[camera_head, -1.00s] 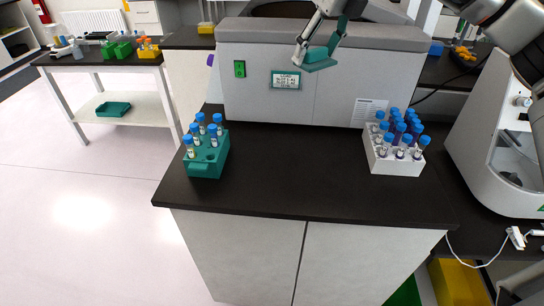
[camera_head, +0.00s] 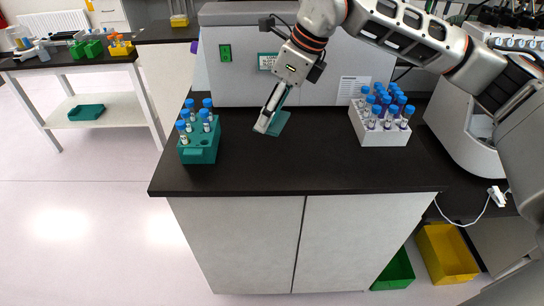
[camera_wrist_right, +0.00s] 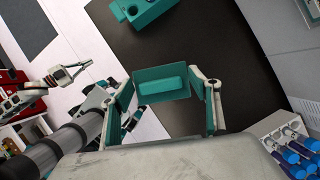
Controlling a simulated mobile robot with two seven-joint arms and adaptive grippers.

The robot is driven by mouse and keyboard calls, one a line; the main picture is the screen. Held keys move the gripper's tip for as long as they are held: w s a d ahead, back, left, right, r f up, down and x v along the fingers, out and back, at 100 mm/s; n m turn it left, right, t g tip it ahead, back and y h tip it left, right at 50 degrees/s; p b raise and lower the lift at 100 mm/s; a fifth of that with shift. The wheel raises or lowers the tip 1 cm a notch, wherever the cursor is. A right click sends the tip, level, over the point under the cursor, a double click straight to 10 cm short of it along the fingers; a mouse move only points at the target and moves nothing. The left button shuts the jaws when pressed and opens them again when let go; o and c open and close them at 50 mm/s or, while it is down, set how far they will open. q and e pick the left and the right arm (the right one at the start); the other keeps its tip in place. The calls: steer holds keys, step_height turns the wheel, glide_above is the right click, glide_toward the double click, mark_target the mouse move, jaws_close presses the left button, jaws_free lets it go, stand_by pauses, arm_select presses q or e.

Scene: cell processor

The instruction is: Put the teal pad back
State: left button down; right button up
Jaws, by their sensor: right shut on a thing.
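The teal pad (camera_head: 279,123) is in my right gripper (camera_head: 268,122), tilted, over the black bench top between the two tube racks. The right wrist view shows the pad (camera_wrist_right: 163,83) as a flat teal plate with a raised block, between the fingers of the right gripper (camera_wrist_right: 167,97). I cannot tell from the head view whether the pad touches the bench. My left gripper (camera_wrist_right: 74,74) shows only in the right wrist view, at the left over the floor, with its fingers apart and empty.
A teal rack (camera_head: 200,151) with blue-capped tubes stands left of the pad. A white rack (camera_head: 383,137) with many blue-capped tubes stands at the right. A large grey machine (camera_head: 240,85) stands behind. The front of the black bench top (camera_head: 300,170) is clear.

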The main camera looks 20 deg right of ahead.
mark_target(267, 164)
step_height(267, 164, down, 14)
steer(key=shift+r+p, duration=0.1)
steer(key=shift+p, duration=0.3)
steer(key=o, duration=1)
steer(key=shift+r, duration=0.25)
steer(key=b+v, duration=0.1)
steer(key=v, duration=1)
steer(key=shift+s+d+r, duration=0.15)
steer(key=shift+r, duration=0.1)
